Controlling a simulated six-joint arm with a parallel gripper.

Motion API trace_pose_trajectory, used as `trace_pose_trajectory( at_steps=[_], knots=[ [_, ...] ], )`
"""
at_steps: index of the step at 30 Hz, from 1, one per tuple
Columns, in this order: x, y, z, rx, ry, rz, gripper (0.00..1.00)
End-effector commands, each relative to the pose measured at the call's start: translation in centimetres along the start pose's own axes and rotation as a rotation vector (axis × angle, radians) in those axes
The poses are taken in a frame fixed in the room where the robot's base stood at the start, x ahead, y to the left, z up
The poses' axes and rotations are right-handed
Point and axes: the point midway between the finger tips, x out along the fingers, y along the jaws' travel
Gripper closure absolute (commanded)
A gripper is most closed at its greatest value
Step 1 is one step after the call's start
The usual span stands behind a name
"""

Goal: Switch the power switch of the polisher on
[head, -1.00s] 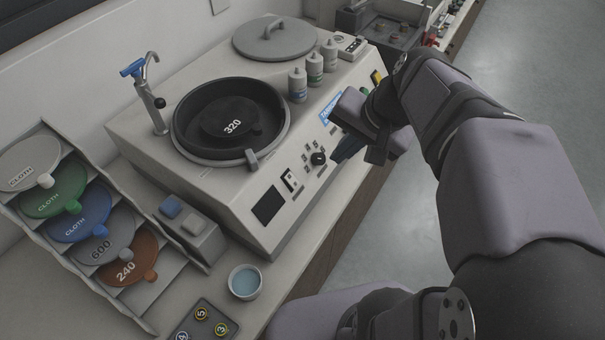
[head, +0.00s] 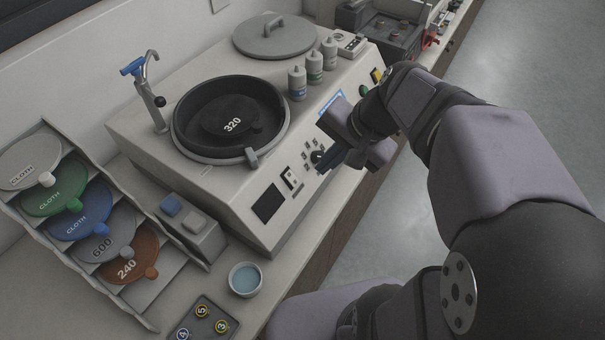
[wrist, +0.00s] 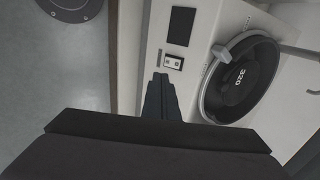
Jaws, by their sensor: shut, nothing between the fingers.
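The polisher (head: 217,183) is a pale grey machine with a black bowl holding a disc marked 320. Its power switch (head: 291,179) is a small rocker on the sloped front panel, between the dark display (head: 268,204) and the black knob (head: 317,157). In the wrist view the switch (wrist: 174,63) lies just beyond the fingertips. My gripper (head: 326,167) is shut and empty, at the front panel by the knob, to the right of the switch. In the wrist view the shut fingers (wrist: 160,80) point toward the switch and appear apart from it. The gripper partly hides the knob.
Green and yellow controls (head: 365,90) sit farther right on the panel. A tap (head: 150,90), several bottles (head: 314,66) and a round lid (head: 274,37) stand on the polisher. A disc rack (head: 60,235) and a bowl of blue liquid (head: 245,280) are left and in front. The floor side is open.

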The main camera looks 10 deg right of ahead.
Motion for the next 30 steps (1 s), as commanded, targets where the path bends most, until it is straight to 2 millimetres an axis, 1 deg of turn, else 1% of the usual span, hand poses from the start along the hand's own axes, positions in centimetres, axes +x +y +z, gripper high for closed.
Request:
trace_pose_trajectory(
  at_steps=[9,12,18,21,30],
  knots=[
    [6.0,0.1,0.2,0.0,-0.007,0.004,1.0],
    [7.5,-0.1,0.1,-0.001,-0.005,0.004,1.0],
    [9.5,-1.0,0.1,-0.001,-0.002,0.003,1.0],
    [10.1,-1.3,0.0,-0.001,-0.001,0.002,1.0],
    [10.7,-1.5,0.0,0.0,0.001,0.001,1.0]
  ],
)
